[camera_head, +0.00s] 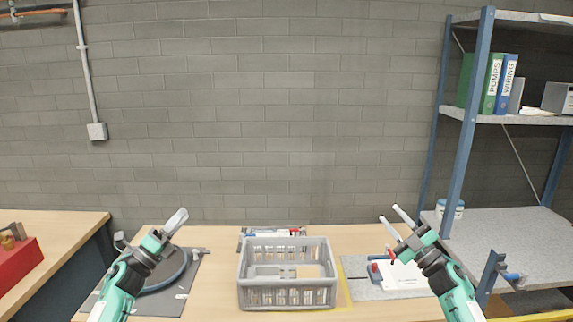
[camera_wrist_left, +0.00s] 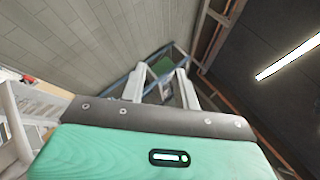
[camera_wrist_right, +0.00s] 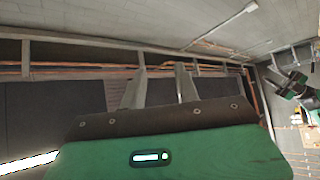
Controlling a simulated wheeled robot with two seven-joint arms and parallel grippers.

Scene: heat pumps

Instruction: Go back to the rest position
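My left gripper (camera_head: 178,220) is raised above the left part of the workbench (camera_head: 214,240), its fingers pointing up and to the right. In the left wrist view its two fingers (camera_wrist_left: 160,85) stand apart with nothing between them. My right gripper (camera_head: 394,214) is raised above the right part of the bench, its fingers pointing up and to the left. Its fingers are also apart and empty in the right wrist view (camera_wrist_right: 159,85). Neither gripper touches anything.
A grey crate (camera_head: 288,307) stands mid-bench, with a tray of tools (camera_head: 272,231) behind it. A dark mat with a round ring (camera_head: 170,275) lies left. A board with papers (camera_head: 400,282) lies right. A shelf rack (camera_head: 462,130) stands at right, a red box (camera_head: 18,265) at far left.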

